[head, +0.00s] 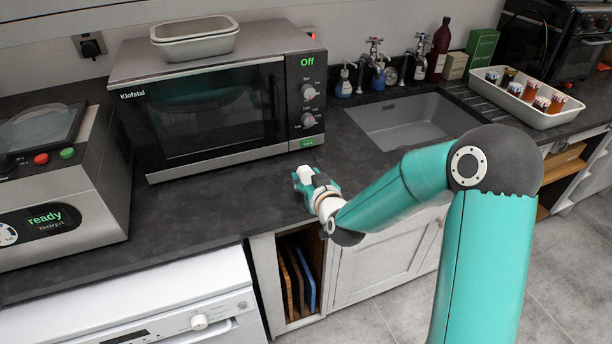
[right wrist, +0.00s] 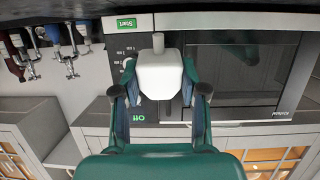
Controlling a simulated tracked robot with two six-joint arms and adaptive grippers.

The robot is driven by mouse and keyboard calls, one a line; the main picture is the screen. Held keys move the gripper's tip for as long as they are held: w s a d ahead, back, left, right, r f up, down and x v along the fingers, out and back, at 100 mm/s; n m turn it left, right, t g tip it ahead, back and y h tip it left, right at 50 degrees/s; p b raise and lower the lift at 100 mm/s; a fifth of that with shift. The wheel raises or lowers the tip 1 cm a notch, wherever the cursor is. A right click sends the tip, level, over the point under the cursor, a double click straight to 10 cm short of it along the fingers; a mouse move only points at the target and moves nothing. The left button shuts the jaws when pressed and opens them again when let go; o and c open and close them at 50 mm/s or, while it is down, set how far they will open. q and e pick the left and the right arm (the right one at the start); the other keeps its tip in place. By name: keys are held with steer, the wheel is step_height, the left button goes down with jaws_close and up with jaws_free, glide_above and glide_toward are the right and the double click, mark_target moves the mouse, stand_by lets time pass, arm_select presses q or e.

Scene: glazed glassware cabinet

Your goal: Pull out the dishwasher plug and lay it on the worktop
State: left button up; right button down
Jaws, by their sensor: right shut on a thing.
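My right gripper (head: 310,182) is over the dark worktop (head: 235,200), in front of the microwave's right end. It is shut on a white plug (head: 301,174). In the right wrist view, the white plug (right wrist: 160,76) sits between the two fingers of the right gripper (right wrist: 160,90), with a narrow pale stub beyond it. I cannot tell whether the plug touches the worktop. The white dishwasher (head: 150,300) is below the worktop at the lower left. A wall socket (head: 89,45) with a dark plug in it is at the upper left. My left gripper is out of view.
An appliance reading ready (head: 55,190) is at the left. A sink (head: 405,122) and a tray of jars (head: 525,98) are at the right. The worktop left of my gripper is bare.

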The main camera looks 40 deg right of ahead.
steer(key=shift+f+b, duration=0.9)
steer(key=shift+f, duration=1)
steer(key=shift+f+b, duration=1.2)
steer(key=shift+b, duration=0.2)
steer(key=c, duration=0.5)
jaws_free()
steer(key=shift+c, duration=0.2)
steer(key=shift+s, duration=0.1)
steer(key=v, duration=0.7)
steer(key=shift+s, duration=0.15)
